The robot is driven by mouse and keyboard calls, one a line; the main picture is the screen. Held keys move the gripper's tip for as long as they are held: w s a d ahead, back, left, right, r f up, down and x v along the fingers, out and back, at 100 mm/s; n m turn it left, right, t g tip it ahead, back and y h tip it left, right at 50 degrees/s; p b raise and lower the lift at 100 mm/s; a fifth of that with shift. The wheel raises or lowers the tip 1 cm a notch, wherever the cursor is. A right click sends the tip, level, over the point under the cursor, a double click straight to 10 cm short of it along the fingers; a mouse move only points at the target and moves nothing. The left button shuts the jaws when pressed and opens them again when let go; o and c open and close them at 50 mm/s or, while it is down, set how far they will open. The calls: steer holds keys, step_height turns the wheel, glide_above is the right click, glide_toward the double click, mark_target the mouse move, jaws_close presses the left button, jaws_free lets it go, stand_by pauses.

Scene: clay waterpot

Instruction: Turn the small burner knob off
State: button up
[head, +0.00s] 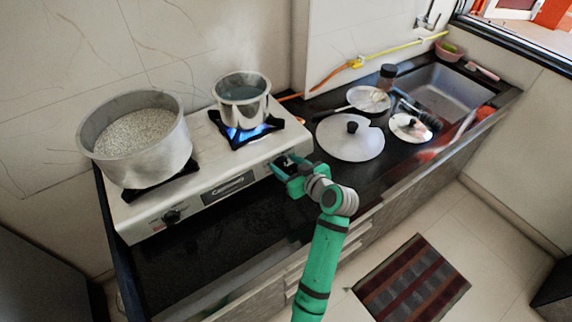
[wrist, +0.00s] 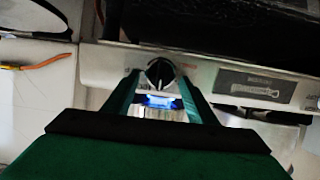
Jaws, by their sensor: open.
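The small burner knob (wrist: 160,72) is round and black on the stove's front panel, seen upside down in the wrist view. My gripper (wrist: 158,84) is open, with one green finger on each side of the knob; I cannot tell whether they touch it. In the head view my gripper (head: 284,170) is at the right end of the stove front and mostly hides this knob. A blue flame (head: 245,132) burns under the small steel pot (head: 243,101). The flame also shows between the fingers in the wrist view (wrist: 160,101).
A second black knob (head: 172,216) is at the stove's left. A large pot of rice-like food (head: 140,150) stands on the left burner. A lid (head: 350,140), a jar (head: 387,76) and a sink (head: 445,95) are to the right. The counter before the stove (head: 220,235) is clear.

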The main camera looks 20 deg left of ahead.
steer(key=c, duration=1.1)
steer(key=shift+o, duration=0.2)
steer(key=shift+m, duration=0.4)
steer(key=m, duration=0.2)
steer(key=shift+w+d+m+g, duration=0.2)
steer(key=shift+m+g, duration=0.1)
steer(key=shift+g, duration=0.1)
steer(key=m+y, duration=0.1)
steer(key=m, duration=0.3)
steer(key=m+y, duration=0.1)
steer(key=m, duration=0.3)
steer(key=f+m+y, duration=0.1)
steer(key=m, duration=0.3)
steer(key=shift+w+d+f+m+g, duration=0.1)
steer(key=shift+w+d+m+g, duration=0.1)
steer(key=shift+d+m+g, duration=0.15)
